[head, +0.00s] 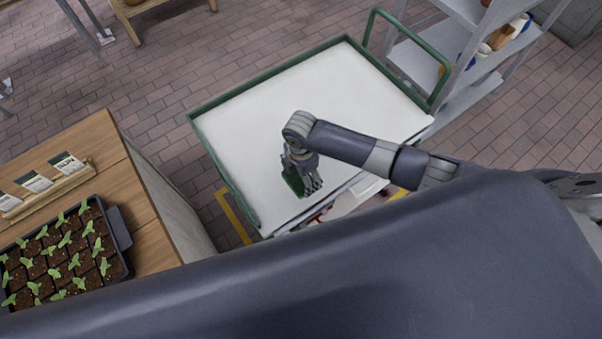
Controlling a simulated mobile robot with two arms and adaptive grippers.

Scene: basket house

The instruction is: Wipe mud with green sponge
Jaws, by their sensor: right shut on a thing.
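My right gripper (305,180) is over the front left part of a white cart top (350,85) with a green rim. It is shut on a green sponge (292,181), which shows at the left side of the fingers. The gripper hides part of the sponge, and I cannot tell whether the sponge touches the cart top. No mud shows on the visible part of the cart top. My left gripper is not in view.
A green handle (412,40) rises at the cart's right end. A grey shelf (468,85) with jars stands beyond it. At left, a wooden table (95,150) bears a seedling tray (118,228) and a rack of seed packets (48,192). Brick floor (185,85) surrounds the cart.

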